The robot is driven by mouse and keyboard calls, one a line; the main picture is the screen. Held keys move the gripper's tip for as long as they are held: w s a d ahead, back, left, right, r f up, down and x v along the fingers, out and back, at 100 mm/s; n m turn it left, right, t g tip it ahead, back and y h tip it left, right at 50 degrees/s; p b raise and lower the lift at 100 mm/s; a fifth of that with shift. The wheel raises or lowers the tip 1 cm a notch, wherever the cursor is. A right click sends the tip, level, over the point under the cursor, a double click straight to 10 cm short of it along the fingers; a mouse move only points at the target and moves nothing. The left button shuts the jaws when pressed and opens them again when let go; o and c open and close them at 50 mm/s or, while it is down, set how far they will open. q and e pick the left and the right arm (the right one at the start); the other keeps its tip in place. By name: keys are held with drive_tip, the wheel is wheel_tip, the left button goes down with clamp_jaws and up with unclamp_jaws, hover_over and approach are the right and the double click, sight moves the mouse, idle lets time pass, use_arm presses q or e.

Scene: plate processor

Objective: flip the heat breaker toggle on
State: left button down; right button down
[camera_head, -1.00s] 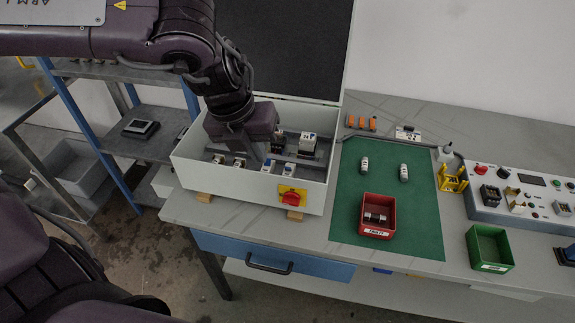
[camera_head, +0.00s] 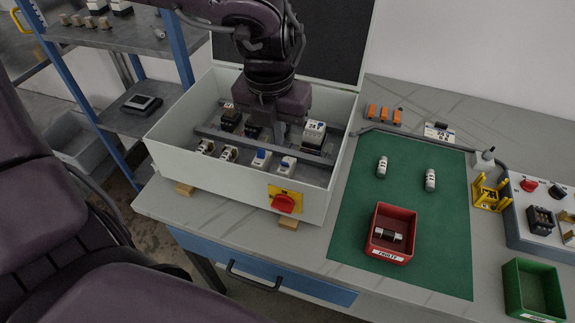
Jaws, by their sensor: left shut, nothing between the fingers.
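An open light-grey electrical box (camera_head: 170,158) stands on the bench with its dark-lined lid raised behind it. Inside, a front row holds several small breakers and switches, among them two with blue toggles, a left one (camera_head: 261,159) and a right one (camera_head: 285,166). I cannot read which is the heat breaker. Taller modules sit on a rail behind, including a white one (camera_head: 313,135) marked 24. My left gripper (camera_head: 279,142) points down into the box, shut and empty, just behind the blue toggles; I cannot tell whether it touches anything. My right gripper is not in view.
A red and yellow rotary switch (camera_head: 285,202) juts from the box front. A green mat (camera_head: 345,238) carries a red tray (camera_head: 378,222) and two white cylinders. A green bin (camera_head: 511,284) and a control panel stand at right.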

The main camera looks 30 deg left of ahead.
sight(285, 165)
use_arm(q)
drive_tip(key=f, duration=0.3)
drive_tip(key=w+f, duration=0.1)
drive_tip(key=f, duration=0.6)
drive_tip(key=shift+w+a+f, duration=0.15)
drive_tip(key=shift+f, duration=0.1)
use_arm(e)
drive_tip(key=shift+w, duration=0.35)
use_arm(q)
drive_tip(key=shift+p, duration=0.3)
